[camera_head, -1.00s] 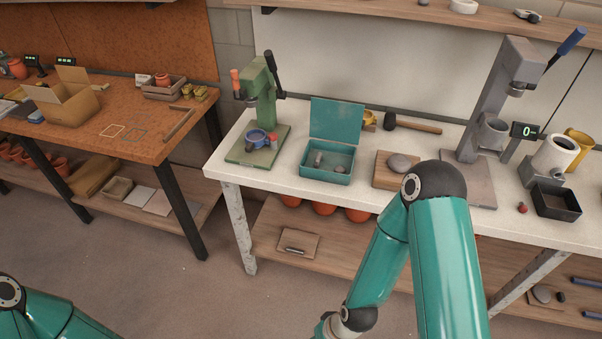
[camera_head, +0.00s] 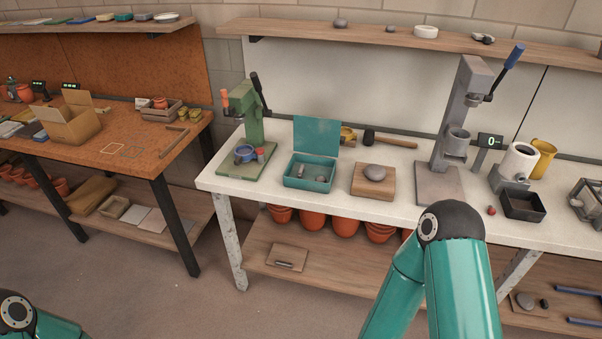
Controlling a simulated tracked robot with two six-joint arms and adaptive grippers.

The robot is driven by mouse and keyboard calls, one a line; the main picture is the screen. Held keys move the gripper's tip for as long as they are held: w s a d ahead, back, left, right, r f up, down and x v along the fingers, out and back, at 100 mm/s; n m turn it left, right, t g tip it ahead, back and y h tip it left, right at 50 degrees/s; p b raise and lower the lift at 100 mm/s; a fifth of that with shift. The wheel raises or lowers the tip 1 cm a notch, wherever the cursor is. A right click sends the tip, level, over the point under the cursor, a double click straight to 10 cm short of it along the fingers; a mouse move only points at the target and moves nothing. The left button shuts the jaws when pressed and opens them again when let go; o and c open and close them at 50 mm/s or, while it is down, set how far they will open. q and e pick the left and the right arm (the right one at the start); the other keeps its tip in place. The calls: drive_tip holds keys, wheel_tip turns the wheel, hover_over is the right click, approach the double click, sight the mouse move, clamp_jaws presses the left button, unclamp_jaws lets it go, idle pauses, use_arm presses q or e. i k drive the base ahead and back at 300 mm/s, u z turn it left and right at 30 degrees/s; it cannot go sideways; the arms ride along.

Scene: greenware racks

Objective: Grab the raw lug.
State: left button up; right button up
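I cannot tell for sure which piece is the raw lug. Small grey pieces (camera_head: 300,171) lie in the open teal box (camera_head: 308,186) on the white bench. A smooth grey lump (camera_head: 375,173) rests on a wooden block (camera_head: 372,190) just right of the box. A small grey piece also lies on a board (camera_head: 290,252) on the lower shelf. Neither gripper is in view. Only upper links of my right arm show at lower right, and a bit of my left arm at lower left.
A green press (camera_head: 250,135) stands left of the teal box, and a grey press (camera_head: 455,130) stands right of the block. A mallet (camera_head: 395,140) lies behind. A black tray (camera_head: 522,206) and a small red ball (camera_head: 491,211) are at right. Open floor lies before the bench.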

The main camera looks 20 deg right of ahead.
sight(302, 169)
drive_tip(key=z, duration=0.05)
drive_tip(key=i, duration=0.9)
drive_tip(key=u, duration=0.2)
drive_tip(key=k, duration=0.9)
drive_tip(key=z, duration=0.15)
drive_tip(key=i, duration=0.6)
